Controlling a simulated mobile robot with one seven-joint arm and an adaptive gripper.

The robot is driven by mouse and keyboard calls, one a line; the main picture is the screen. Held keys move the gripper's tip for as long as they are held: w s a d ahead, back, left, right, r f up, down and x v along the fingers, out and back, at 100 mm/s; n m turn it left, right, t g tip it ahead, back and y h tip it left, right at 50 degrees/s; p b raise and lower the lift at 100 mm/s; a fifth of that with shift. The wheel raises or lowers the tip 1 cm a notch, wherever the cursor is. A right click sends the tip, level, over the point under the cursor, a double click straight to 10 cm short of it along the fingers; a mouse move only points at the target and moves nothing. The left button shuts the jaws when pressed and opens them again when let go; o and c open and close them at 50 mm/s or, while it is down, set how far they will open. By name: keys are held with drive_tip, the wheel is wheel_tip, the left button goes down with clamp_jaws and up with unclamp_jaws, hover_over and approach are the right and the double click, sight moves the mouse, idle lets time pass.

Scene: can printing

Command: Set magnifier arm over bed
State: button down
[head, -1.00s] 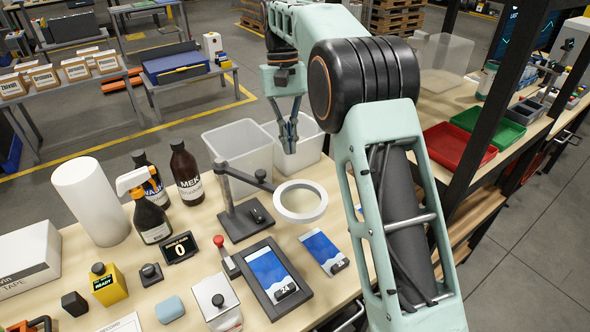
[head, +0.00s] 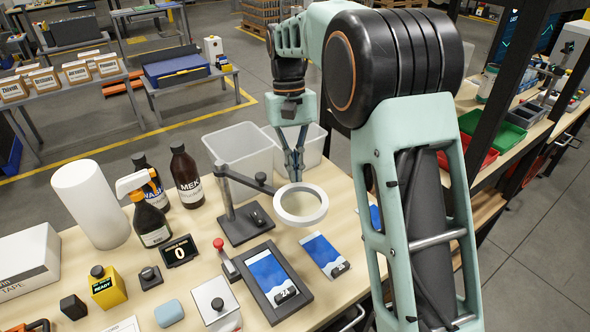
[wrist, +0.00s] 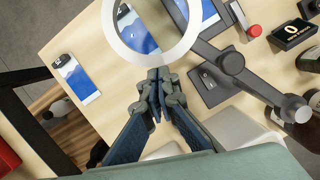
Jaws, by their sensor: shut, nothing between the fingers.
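The magnifier has a white ring (head: 300,205) on a dark grey jointed arm (head: 247,182), which rises from a post on a square base (head: 246,226). The ring hangs to the right of the post, behind the bed. The bed (head: 271,283) is a dark framed tray holding a blue-and-white printed piece. My gripper (head: 294,178) is shut and empty, just behind the ring. In the wrist view my gripper (wrist: 158,75) has its tips at the edge of the ring (wrist: 188,42); I cannot tell whether they touch.
A second printed piece (head: 325,254) lies right of the bed. Two clear bins (head: 240,150) stand behind the magnifier. Bottles (head: 186,176), a counter display (head: 180,250) and a red-knobbed lever (head: 222,255) stand to the left.

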sight(281, 200)
drive_tip(key=s+a+m, duration=0.1)
drive_tip(key=s, duration=0.1)
drive_tip(key=s+m, duration=0.1)
drive_tip(key=s, duration=0.1)
drive_tip(key=s+a+m+y, duration=0.1)
drive_tip(key=s, duration=0.1)
drive_tip(key=shift+s+a+m, duration=0.2)
drive_tip(key=shift+a+m, duration=0.1)
drive_tip(key=shift+s+a, duration=0.2)
drive_tip(key=shift+s, duration=0.1)
